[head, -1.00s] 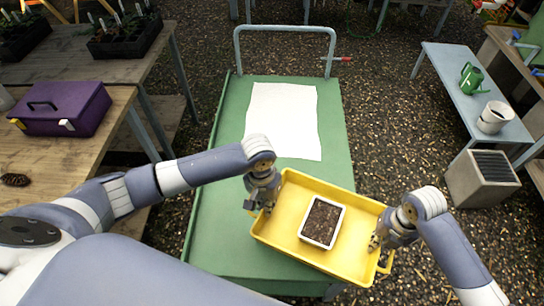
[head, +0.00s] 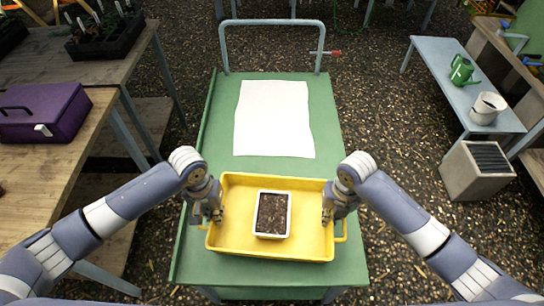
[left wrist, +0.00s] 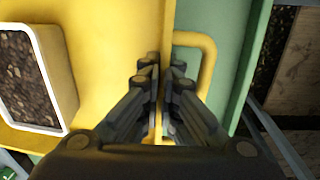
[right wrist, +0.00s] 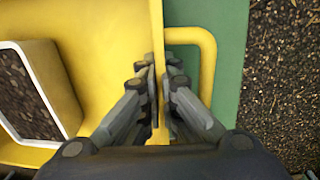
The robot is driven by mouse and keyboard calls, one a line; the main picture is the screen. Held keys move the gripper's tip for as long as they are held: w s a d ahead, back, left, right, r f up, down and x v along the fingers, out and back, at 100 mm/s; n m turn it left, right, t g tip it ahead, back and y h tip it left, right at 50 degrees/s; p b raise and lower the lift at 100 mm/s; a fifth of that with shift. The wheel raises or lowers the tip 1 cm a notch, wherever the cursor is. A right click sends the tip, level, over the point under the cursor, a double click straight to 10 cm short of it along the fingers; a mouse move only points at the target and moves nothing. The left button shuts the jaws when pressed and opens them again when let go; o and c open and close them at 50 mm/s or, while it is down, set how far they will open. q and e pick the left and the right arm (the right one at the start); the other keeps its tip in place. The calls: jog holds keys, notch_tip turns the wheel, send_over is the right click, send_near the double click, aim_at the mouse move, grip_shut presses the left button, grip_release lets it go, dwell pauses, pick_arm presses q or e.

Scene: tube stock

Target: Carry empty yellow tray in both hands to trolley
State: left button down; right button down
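The yellow tray (head: 312,247) is level and square over the near half of the green trolley (head: 330,120). The tray is not empty: a white-rimmed pot of dark soil (head: 272,214) stands in it. My left gripper (head: 210,214) is shut on the tray's left wall, beside the handle loop; its fingers straddle the wall in the left wrist view (left wrist: 162,75). My right gripper (head: 333,208) is shut on the right wall the same way, as the right wrist view (right wrist: 157,75) shows. I cannot tell whether the tray touches the trolley top.
A white sheet (head: 274,118) lies on the trolley's far half, clear of the tray. The trolley's push bar (head: 270,23) stands at its far end. A bench with a purple box (head: 50,115) is on the left. A blue bench (head: 440,72) and a grey planter (head: 477,172) are on the right.

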pick_arm(q)
jog(key=shift+a+f, duration=0.1)
pick_arm(e)
jog(key=shift+f, duration=0.1)
